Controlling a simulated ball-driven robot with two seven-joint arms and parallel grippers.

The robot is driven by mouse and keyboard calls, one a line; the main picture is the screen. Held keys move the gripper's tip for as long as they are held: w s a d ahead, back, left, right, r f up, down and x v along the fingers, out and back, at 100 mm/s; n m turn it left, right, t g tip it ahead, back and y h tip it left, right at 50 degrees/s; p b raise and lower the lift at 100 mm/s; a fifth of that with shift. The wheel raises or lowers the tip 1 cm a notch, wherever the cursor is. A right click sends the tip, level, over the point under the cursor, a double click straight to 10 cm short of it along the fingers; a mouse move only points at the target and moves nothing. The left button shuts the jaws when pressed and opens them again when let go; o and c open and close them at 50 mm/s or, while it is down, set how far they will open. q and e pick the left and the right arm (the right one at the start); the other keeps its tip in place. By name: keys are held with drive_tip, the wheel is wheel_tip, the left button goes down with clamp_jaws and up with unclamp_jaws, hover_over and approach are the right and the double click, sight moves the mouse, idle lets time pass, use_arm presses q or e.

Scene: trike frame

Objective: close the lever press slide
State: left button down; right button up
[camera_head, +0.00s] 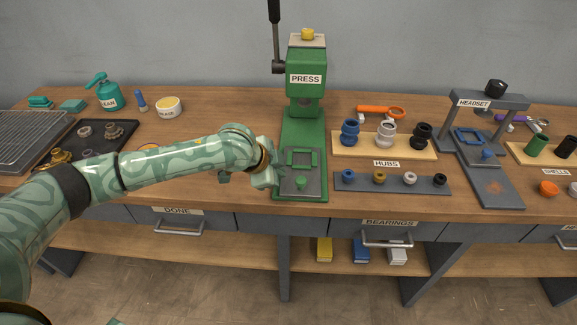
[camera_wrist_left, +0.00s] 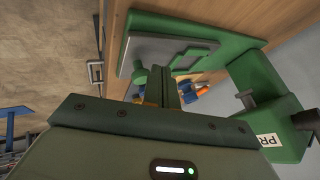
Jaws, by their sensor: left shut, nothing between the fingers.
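The green lever press (camera_head: 306,80) stands upright on the bench with its lever (camera_head: 276,35) pointing up. Its grey slide (camera_head: 315,187) lies at the front of the green base, out in front of the press head. A green square frame (camera_head: 301,150) and a green knob (camera_head: 301,183) are on the slide. My left gripper (camera_head: 274,178) is at the left edge of the slide, close to the knob, shut and empty. In the left wrist view the shut fingers (camera_wrist_left: 168,92) show beside the green knob (camera_wrist_left: 139,74) and the slide (camera_wrist_left: 165,48). Contact cannot be told.
A hubs tray (camera_head: 345,150) and a bearings rack (camera_head: 350,186) stand right of the press. The headset press (camera_head: 505,185) is farther right. A dark tray (camera_head: 110,150) with parts lies left, behind my arm. The bench front edge is close below the slide.

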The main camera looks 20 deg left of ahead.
sight(292, 167)
use_arm(q)
drive_tip(key=b+x, duration=0.1)
drive_tip(key=x, duration=0.3)
drive_tip(key=shift+w+f, duration=0.1)
drive_tip(key=shift+f, duration=0.2)
drive_tip(key=w+b, duration=0.2)
drive_tip(key=w, duration=0.1)
drive_tip(key=shift+a+f, duration=0.1)
drive_tip(key=shift+a, duration=0.25)
drive_tip(key=shift+w+a, duration=0.1)
drive_tip(key=shift+w, duration=0.4)
drive_tip(key=shift+r, duration=0.2)
